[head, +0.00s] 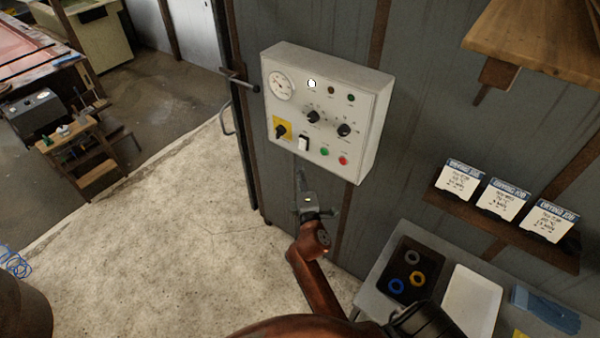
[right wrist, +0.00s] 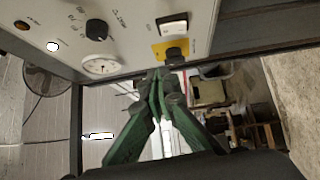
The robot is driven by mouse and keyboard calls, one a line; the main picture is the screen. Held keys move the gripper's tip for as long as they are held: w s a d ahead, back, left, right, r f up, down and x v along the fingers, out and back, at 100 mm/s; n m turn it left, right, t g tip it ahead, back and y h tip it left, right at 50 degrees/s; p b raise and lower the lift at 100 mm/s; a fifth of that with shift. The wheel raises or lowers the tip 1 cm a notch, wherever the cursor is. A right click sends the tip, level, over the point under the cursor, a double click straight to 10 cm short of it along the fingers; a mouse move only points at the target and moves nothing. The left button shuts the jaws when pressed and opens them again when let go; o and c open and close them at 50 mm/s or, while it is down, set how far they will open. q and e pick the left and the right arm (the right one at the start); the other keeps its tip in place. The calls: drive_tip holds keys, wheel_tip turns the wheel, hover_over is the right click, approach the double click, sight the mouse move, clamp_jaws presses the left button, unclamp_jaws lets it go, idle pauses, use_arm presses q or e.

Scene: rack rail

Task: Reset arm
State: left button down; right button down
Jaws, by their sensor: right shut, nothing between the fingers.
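My right gripper (head: 303,182) is just below the lower edge of a pale grey control box (head: 374,120) on the wall, pointing up toward it. It is shut and empty. In the right wrist view its green fingers (right wrist: 160,78) meet close in front of the black switch on a yellow plate (right wrist: 160,50); I cannot tell whether they touch. In the head view the yellow plate (head: 288,123) is at the box's lower left, left of a white rocker switch (head: 303,144). The box also has a round gauge (head: 280,86), dark knobs (head: 344,130) and a bright white lamp (head: 311,83). My left gripper is out of view.
A shelf (head: 560,256) with several cards is at the right. Below it, a table (head: 385,272) holds a black tray (head: 399,250) with rings, a white tray (head: 472,300) and blue gloves (head: 545,309). A door handle (head: 226,118) is left of the box.

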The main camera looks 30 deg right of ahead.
idle(0.3)
drive_tip(key=s+a+f+m+g+y+b, duration=0.2)
drive_tip(key=f+g+b, duration=0.1)
drive_tip(key=f, duration=1.8)
drive_tip(key=s+a+f+m+g+y+b, duration=0.1)
drive_tip(key=s+a+f+g+y+b, duration=0.15)
drive_tip(key=f, duration=1.85)
drive_tip(key=s+f+m+g+y+b, duration=0.1)
drive_tip(key=s+f+g, duration=0.1)
drive_tip(key=s+f, duration=0.6)
drive_tip(key=s+f+m+g+b, duration=0.15)
drive_tip(key=s+f, duration=0.25)
drive_tip(key=f, duration=0.8)
drive_tip(key=s+f+m+g+b, duration=0.1)
drive_tip(key=s+f+m+g, duration=0.1)
drive_tip(key=s+f, duration=0.6)
drive_tip(key=s+f+m+g+y+b, duration=0.1)
drive_tip(key=s+f, duration=0.6)
drive_tip(key=s, duration=1.1)
drive_tip(key=s+d+f+m+g+b, duration=0.1)
drive_tip(key=s+f+m+g, duration=0.3)
drive_tip(key=s+f, duration=0.4)
drive_tip(key=s+b, duration=0.1)
drive_tip(key=s, duration=0.4)
drive_tip(key=shift+s+f, duration=0.3)
drive_tip(key=shift+f, duration=0.05)
